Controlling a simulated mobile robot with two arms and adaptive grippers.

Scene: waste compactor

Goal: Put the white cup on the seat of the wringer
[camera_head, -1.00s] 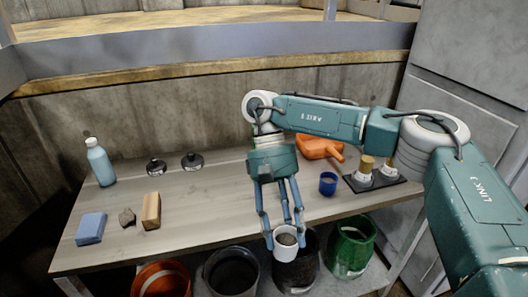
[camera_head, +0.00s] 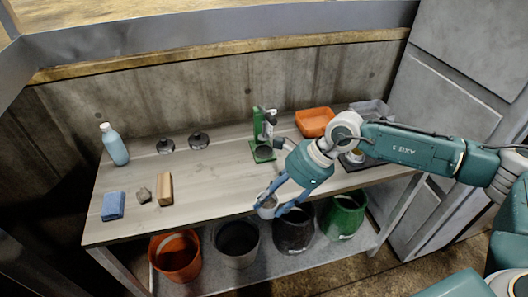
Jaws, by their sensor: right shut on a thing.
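The white cup (camera_head: 267,204) is in the fingers of my right gripper (camera_head: 270,205), at the front edge of the table and above the bins in the picture. The gripper is shut on it, and the fingers hide part of it. A green upright device (camera_head: 264,136), which looks like the wringer, stands at the back middle of the table. It has a green base and a dark round part low at its front, probably the seat. The cup is apart from it, nearer to me. My left gripper is not in view.
An orange tray (camera_head: 314,122) is at back right. Several bins (camera_head: 176,257) stand below. The table's middle is clear.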

